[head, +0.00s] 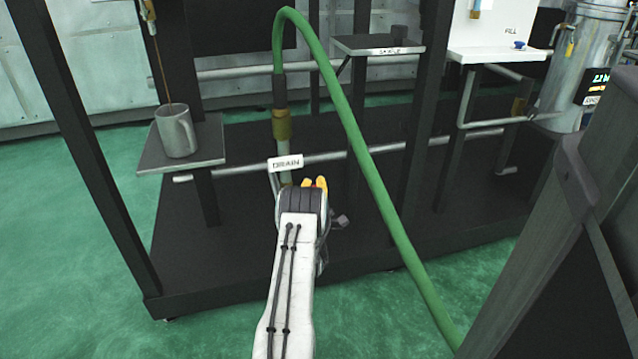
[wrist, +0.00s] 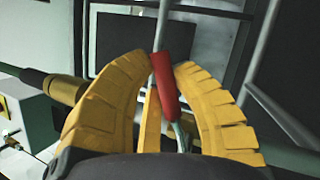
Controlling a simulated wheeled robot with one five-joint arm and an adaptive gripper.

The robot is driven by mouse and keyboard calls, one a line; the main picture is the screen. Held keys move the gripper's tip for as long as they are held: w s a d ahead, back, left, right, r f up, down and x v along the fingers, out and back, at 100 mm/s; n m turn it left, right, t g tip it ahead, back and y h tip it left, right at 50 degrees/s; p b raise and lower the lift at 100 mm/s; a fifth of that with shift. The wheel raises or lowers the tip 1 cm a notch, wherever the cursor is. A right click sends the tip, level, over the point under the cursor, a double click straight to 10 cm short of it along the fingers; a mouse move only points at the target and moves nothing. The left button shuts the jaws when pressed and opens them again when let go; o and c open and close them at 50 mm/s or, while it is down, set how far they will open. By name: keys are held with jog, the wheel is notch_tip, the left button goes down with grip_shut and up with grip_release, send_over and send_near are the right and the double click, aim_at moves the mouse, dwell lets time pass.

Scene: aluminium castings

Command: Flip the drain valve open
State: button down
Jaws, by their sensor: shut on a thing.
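The drain valve's red handle (wrist: 166,85) is between the yellow fingers of my gripper (wrist: 162,66) in the wrist view. The fingers are shut on it. In the head view my gripper (head: 315,184) is just below the DRAIN label (head: 286,163), and my wrist hides the handle. A brass fitting (head: 282,125) above the label joins a green hose (head: 350,120). In the wrist view the brass fitting (wrist: 66,90) is at the left, with the green hose (wrist: 26,75) beyond it. I cannot tell the valve's exact angle.
A grey mug (head: 176,131) stands on a small shelf (head: 215,140) at left, with a thin brown stream falling into it. A steel vessel (head: 585,65) stands at the back right. The hose crosses to the right of my arm. Dark frame posts (head: 85,150) stand nearby.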

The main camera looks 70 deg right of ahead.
jog(key=shift+w+a, duration=0.15)
jog(key=c, duration=1.4)
grip_release()
jog(key=o, duration=0.4)
jog(key=shift+v, duration=3.75)
